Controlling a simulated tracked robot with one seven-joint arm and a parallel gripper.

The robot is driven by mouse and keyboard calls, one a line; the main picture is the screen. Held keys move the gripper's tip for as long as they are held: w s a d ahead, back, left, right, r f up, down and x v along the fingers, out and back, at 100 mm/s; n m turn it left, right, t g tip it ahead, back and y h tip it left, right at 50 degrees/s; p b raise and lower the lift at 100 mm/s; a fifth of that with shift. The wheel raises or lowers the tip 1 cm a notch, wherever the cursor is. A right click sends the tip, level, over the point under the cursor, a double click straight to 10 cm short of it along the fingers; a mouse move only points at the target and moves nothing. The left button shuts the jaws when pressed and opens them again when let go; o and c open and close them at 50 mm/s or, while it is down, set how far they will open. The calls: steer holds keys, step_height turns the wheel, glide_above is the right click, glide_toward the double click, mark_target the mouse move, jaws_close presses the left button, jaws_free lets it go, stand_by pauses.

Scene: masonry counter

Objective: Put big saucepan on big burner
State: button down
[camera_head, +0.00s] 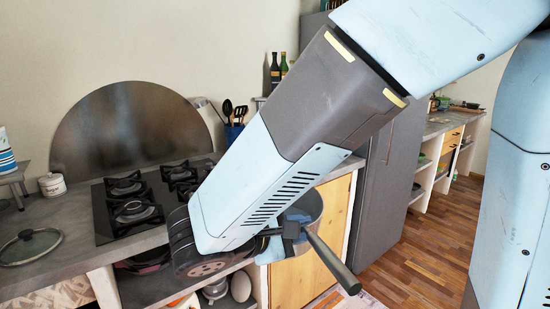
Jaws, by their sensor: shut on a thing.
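A grey saucepan (311,207) with a long dark handle (332,264) hangs in front of the counter, to the right of the hob. The handle points down and to the right. My gripper (292,231) is shut on the saucepan near where the handle joins it; my arm hides part of the pan and the exact grip. The black hob (110,228) is set in the counter to the left. Its front-left burner (134,211) and back-left burner (126,187) show bare grates. My arm covers part of the right-hand burners (181,174). I cannot tell for sure which burner is biggest.
A glass lid (29,246) lies on the counter at the left, near a small white jar (52,184). A round metal splash guard (120,125) stands behind the hob. A utensil holder (233,132) and bottles (275,72) stand at the back. Open floor (430,250) lies to the right.

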steer(key=w, duration=0.5)
steer(key=w+d+f+n+t+y, duration=0.1)
steer(key=w, duration=0.4)
steer(key=w+f+n, duration=0.1)
steer(key=w, duration=0.4)
steer(key=shift+d+t+y, duration=0.15)
steer(key=shift+t+y, duration=0.15)
steer(key=shift+t, duration=0.1)
steer(key=w+d+f+n+t+y, duration=0.15)
steer(key=w+d+f, duration=0.3)
steer(key=w, duration=0.45)
steer(key=w+d+f+n+t+y, duration=0.15)
steer(key=w+d+f, duration=0.3)
steer(key=w, duration=0.45)
steer(key=w+d+f+n+y, duration=0.2)
steer(key=w+d+f, duration=0.2)
steer(key=d+f, duration=0.2)
steer(key=shift+w+d+f, duration=0.2)
steer(key=shift+w+d, duration=0.2)
steer(key=shift+d, duration=0.75)
